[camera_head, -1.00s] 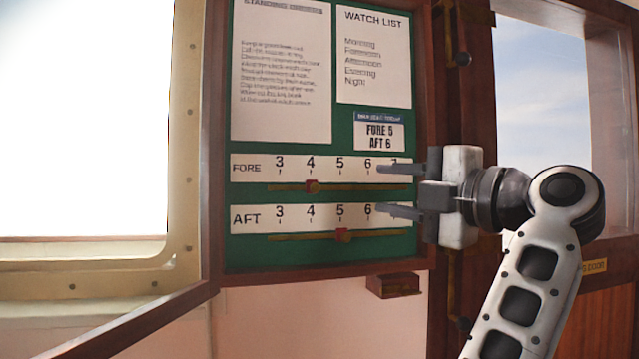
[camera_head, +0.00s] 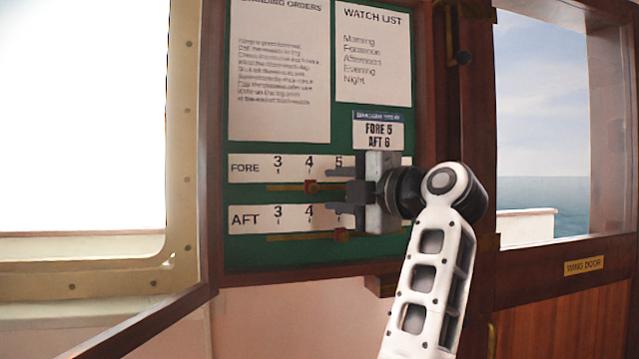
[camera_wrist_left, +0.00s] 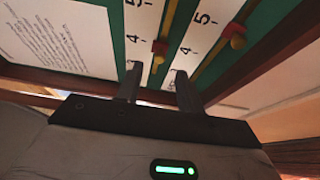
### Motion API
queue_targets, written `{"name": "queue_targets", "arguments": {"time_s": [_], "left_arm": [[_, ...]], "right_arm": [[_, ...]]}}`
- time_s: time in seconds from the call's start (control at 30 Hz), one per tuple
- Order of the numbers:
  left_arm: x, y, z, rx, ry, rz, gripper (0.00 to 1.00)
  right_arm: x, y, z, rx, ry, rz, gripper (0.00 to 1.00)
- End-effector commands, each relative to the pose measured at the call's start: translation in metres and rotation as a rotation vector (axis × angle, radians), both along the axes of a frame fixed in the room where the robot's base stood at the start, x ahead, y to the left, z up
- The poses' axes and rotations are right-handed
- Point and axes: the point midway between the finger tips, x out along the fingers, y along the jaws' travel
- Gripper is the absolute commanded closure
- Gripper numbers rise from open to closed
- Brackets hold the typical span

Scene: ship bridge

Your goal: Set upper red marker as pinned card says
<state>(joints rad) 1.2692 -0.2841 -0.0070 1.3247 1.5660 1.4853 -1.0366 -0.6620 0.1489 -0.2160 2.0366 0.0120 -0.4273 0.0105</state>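The upper red marker (camera_head: 311,187) sits on the brass rail of the FORE scale, at the 4. It also shows in the left wrist view (camera_wrist_left: 160,47), ahead of the fingertips. The pinned card (camera_head: 378,130) reads FORE 5, AFT 6. The lower red marker (camera_head: 341,236) is on the AFT rail, near the 5. My left gripper (camera_head: 331,190) is in front of the board, right of the upper marker, its fingers pointing left. In the left wrist view its fingers (camera_wrist_left: 157,72) are apart with nothing held between them. It hides the higher numbers. My right gripper is out of view.
The green board (camera_head: 335,130) also holds a standing orders sheet (camera_head: 280,70) and a watch list (camera_head: 373,55). A wooden frame (camera_head: 212,140) surrounds it. A window is at left, and a wing door (camera_head: 540,310) is at right.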

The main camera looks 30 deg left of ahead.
Motion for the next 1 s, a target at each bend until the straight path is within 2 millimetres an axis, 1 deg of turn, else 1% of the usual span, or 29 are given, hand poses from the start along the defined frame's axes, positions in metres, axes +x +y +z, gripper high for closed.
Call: {"name": "queue_targets", "arguments": {"time_s": [0.03, 0.1, 0.2, 0.3, 0.43, 0.67, 0.7, 0.77, 0.8, 0.83, 1.0], "left_arm": [[0.003, 0.011, 0.002, 0.002, 0.0, 0.004, 0.63], [0.006, 0.023, 0.002, 0.002, -0.001, 0.004, 0.63], [0.011, 0.035, 0.002, 0.001, 0.0, 0.003, 0.63], [0.014, 0.044, 0.001, 0.002, -0.001, 0.001, 0.63], [0.016, 0.048, 0.0, 0.001, 0.0, 0.0, 0.63], [0.016, 0.049, 0.0, 0.0, 0.0, -0.001, 0.63], [0.016, 0.049, 0.0, 0.0, 0.0, -0.001, 0.65], [0.016, 0.049, 0.0, 0.001, 0.0, -0.001, 0.82], [0.016, 0.049, 0.0, 0.0, 0.0, 0.0, 0.93], [0.016, 0.049, 0.0, 0.0, 0.0, -0.001, 1.0], [0.016, 0.05, 0.0, 0.0, 0.0, 0.003, 1.0]], "right_arm": [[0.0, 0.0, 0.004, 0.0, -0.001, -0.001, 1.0], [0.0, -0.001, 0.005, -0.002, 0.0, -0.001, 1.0], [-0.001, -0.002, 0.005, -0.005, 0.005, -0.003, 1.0], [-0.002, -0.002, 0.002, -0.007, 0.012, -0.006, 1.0], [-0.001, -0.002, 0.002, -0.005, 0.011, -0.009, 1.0], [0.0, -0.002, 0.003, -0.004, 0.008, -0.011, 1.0], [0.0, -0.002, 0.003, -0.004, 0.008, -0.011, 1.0], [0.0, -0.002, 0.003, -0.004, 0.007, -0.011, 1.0], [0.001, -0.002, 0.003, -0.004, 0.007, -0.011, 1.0], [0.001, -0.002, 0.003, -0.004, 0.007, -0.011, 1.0], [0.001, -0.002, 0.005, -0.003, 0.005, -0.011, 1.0]]}}
